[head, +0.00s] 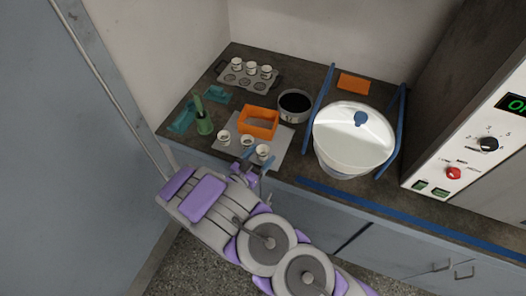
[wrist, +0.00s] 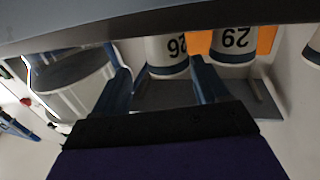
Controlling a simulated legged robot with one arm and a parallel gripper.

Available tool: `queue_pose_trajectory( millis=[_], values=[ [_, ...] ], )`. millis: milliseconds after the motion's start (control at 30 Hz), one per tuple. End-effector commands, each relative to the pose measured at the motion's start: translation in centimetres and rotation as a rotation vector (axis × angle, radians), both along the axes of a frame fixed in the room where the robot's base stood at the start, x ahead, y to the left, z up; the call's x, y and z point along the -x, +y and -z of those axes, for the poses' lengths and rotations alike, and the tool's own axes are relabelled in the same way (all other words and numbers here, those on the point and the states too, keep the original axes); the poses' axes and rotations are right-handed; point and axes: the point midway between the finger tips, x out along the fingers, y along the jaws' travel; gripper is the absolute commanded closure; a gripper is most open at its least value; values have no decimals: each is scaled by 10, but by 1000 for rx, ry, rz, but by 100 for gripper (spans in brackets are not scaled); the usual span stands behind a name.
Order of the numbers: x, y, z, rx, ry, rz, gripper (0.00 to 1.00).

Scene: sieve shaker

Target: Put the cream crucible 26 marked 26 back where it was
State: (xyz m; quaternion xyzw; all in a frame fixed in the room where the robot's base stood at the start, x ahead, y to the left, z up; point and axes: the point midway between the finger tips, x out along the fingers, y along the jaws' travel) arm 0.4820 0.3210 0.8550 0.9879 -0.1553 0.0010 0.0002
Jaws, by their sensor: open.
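The cream crucible marked 26 (wrist: 168,55) shows upside down in the wrist view, with a dark band near its rim. In the head view it appears to be the right-hand crucible (head: 263,151) on the grey mat (head: 281,143). My gripper (head: 257,160) is open at the mat's front edge. In the wrist view its two blue fingers (wrist: 160,74) lie either side of the crucible, with visible gaps. The crucible marked 29 (wrist: 233,42) stands beside it, outside the fingers. A third crucible (head: 224,137) stands at the mat's left.
A rack (head: 262,84) at the back holds three crucibles in its rear row; front places look empty. An orange open box (head: 259,132) stands behind the mat crucibles. A black-filled sieve (head: 295,104), green holder (head: 204,125) and large lidded pan (head: 352,140) stand nearby.

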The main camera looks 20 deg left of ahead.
Motion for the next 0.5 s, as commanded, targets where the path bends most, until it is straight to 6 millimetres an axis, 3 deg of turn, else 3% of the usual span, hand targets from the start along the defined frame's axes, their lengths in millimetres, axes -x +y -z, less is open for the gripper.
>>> queue_pose_trajectory(
  millis=[300, 500],
  values=[
    [56, 19, -1, 0, 1, -5, 26],
    [80, 26, 0, 0, 2, -1, 26]
  ],
)
